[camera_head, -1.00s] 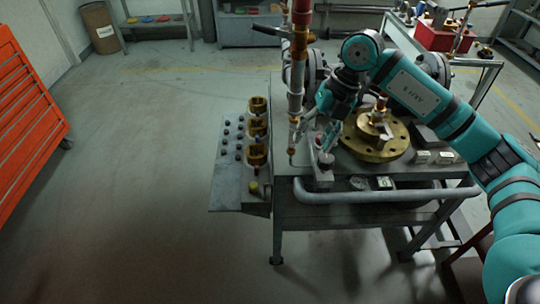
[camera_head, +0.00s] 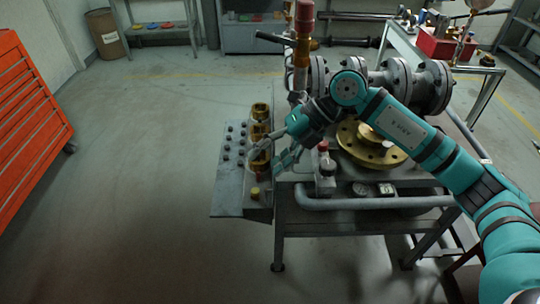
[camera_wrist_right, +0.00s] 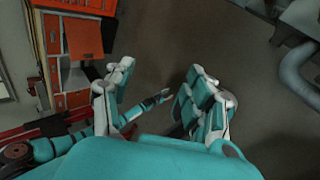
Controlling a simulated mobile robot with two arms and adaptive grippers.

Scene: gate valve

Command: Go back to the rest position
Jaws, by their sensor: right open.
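My right gripper (camera_head: 270,161) hangs open over the near part of the side panel, with its fingers in front of a brass fitting (camera_head: 260,158). In the right wrist view its two fingers (camera_wrist_right: 160,72) stand well apart with nothing between their tips. A smaller teal and dark arm end, apparently my left gripper (camera_wrist_right: 155,101), shows in the gap farther off; its jaw state is unclear. The left arm is not in the head view. The gate valve's grey flanged pipe (camera_head: 432,88) lies behind my right arm, which hides part of the round brass flange (camera_head: 352,153).
The metal bench (camera_head: 300,222) carries a front rail (camera_head: 380,203), gauges (camera_head: 360,189) and a red-topped fitting (camera_head: 325,165). A vertical pipe with a red top (camera_head: 304,18) rises close behind the gripper. An orange cabinet (camera_head: 30,130) stands left; the floor between is clear.

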